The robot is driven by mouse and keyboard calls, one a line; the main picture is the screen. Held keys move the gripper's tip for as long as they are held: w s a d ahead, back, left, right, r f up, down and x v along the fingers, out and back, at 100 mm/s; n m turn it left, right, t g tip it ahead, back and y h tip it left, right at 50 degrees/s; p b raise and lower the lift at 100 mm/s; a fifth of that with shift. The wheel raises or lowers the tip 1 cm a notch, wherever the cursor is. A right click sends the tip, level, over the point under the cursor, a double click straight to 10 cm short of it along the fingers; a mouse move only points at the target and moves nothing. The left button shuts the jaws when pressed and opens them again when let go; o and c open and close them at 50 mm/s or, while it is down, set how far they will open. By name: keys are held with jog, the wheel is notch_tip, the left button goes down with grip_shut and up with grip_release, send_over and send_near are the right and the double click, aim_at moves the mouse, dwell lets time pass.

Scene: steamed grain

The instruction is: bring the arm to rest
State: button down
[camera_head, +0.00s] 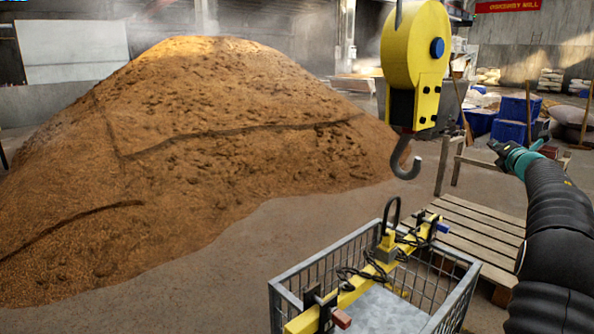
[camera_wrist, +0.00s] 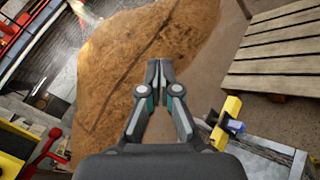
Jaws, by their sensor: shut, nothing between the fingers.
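My arm (camera_head: 560,235) rises along the right edge of the head view, in a black sleeve with a teal band near its end. My gripper shows in the wrist view (camera_wrist: 159,68), with its two fingers together and nothing between them. In the head view the gripper end (camera_head: 500,150) is small and dark, in front of the blue crates. The gripper is in free air and touches nothing that I can see.
A yellow hoist block with a hook (camera_head: 405,165) hangs left of my arm. Below it a wire cage (camera_head: 290,290) holds a yellow beam (camera_head: 365,285). A wooden pallet (camera_head: 480,235) lies behind the cage. A large brown grain heap (camera_head: 210,130) fills the left. Blue crates (camera_head: 510,132) stand behind my gripper.

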jog(key=s+d+f+m+g+h, duration=0.3)
jog(key=s+f+m+g+h, duration=0.3)
jog(key=m, duration=0.7)
jog(key=s+a+f+m+g, duration=0.3)
jog(key=s+a+f+m, duration=0.2)
jog(key=s+a+m, duration=0.4)
jog(key=s+a+f+m+g+y+p, duration=0.1)
jog(key=s+a+f+y, duration=0.1)
jog(key=s+a, duration=1)
jog(key=s+a+f+m+g+y+p, duration=0.1)
jog(key=s+a+y, duration=0.2)
jog(key=s+a, duration=1)
jog(key=s+a+f+m+g+y+p, duration=0.1)
jog(key=s+a+f+m+y, duration=0.1)
jog(key=s+a, duration=1.1)
jog(key=shift+a+f+g+y, duration=0.15)
jog(key=shift+f+g+y, duration=0.15)
jog(key=shift+y, duration=0.2)
